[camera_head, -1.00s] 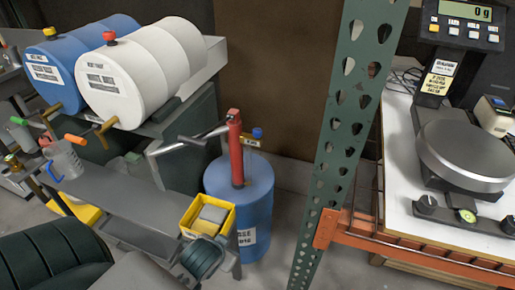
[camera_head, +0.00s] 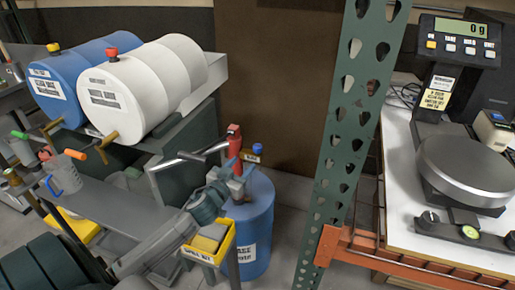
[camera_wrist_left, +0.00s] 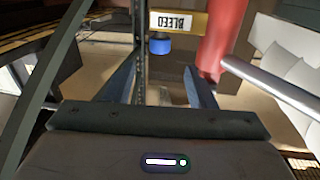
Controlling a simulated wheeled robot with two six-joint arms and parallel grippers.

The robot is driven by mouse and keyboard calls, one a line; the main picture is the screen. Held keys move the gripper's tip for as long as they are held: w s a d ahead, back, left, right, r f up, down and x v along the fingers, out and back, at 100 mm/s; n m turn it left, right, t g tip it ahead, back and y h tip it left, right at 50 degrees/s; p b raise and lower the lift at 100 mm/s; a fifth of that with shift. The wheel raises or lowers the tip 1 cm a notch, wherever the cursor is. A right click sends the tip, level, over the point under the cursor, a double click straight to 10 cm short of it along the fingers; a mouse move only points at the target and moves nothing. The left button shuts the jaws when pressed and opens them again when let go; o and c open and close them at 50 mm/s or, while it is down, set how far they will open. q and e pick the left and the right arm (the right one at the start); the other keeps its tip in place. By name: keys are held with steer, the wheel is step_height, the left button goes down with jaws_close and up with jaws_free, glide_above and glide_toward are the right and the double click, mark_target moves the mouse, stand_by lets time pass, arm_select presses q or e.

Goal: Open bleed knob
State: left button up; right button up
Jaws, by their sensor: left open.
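The bleed knob (camera_head: 257,149) is a small blue cap on top of the blue drum (camera_head: 260,215), beside the red pump (camera_head: 234,143). A yellow-and-white label (camera_head: 250,157) sits by it. In the left wrist view the label (camera_wrist_left: 179,23) reads BLEED upside down, just above the blue knob (camera_wrist_left: 160,44). My left gripper (camera_head: 238,172) is over the drum, close to the pump. In the left wrist view the gripper (camera_wrist_left: 160,78) is open and empty, with the knob ahead between its fingers and apart from them. My right gripper is not in view.
The pump's metal handle (camera_head: 182,160) reaches left, and its red body (camera_wrist_left: 222,40) stands close to the right finger in the wrist view. A yellow bin (camera_head: 222,256) is below my arm. A green perforated post (camera_head: 346,130) stands to the right.

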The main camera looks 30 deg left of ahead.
mark_target(255, 149)
arm_select(q)
steer(key=w+p, duration=0.1)
steer(key=w, duration=0.1)
steer(key=w+p, duration=0.2)
steer(key=w, duration=0.1)
steer(key=shift+w+a+r, duration=0.2)
steer(key=w+p, duration=0.2)
steer(key=w, duration=0.2)
steer(key=shift+w+a+p, duration=0.15)
steer(key=shift+w+p, duration=0.1)
steer(key=shift+p, duration=0.1)
steer(key=shift+w+f, duration=0.1)
steer(key=shift+w, duration=0.35)
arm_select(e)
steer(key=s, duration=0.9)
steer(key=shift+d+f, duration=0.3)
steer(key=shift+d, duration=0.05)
arm_select(q)
steer(key=shift+c, duration=0.2)
steer(key=c, duration=0.9)
steer(key=shift+f, duration=0.1)
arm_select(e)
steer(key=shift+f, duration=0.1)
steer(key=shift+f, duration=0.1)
